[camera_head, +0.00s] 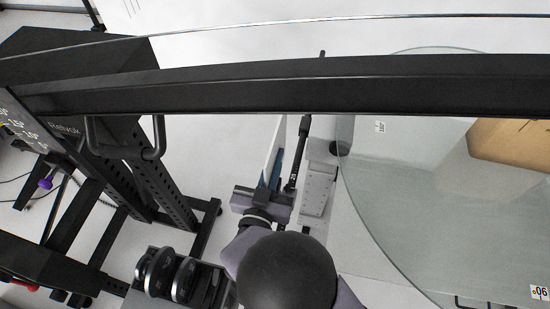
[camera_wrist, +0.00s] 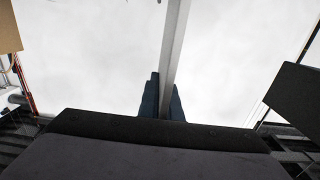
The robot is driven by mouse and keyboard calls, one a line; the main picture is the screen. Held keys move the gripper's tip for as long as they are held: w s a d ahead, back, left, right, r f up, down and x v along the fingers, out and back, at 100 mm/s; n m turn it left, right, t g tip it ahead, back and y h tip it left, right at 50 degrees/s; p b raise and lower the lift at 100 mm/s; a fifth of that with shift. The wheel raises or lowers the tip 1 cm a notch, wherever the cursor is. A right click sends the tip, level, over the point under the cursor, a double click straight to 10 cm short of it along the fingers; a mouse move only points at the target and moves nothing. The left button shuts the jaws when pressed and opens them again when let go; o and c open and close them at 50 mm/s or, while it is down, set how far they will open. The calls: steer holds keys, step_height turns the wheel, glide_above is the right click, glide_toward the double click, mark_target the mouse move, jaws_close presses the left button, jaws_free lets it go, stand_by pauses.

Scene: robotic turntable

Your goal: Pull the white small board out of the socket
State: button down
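The white small board (camera_head: 272,143) stands on edge and shows as a thin pale strip in the head view. In the wrist view, the board (camera_wrist: 176,45) runs from the top edge down between my fingers. My gripper (camera_head: 274,172) has dark blue fingers, one on each side of the board. In the wrist view, the gripper (camera_wrist: 162,98) appears closed on it, with no clear gap beside the board. I cannot make out the socket in either view.
A round glass turntable (camera_head: 400,235) with a cardboard box (camera_head: 512,145) lies to the right. A black beam (camera_head: 300,85) crosses the head view above the gripper. A grey metal block (camera_head: 318,190) stands just right of the gripper. A black frame (camera_head: 150,170) is at left.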

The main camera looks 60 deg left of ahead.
mark_target(275, 146)
steer(key=shift+r+p, duration=1.7)
steer(key=shift+r, duration=1)
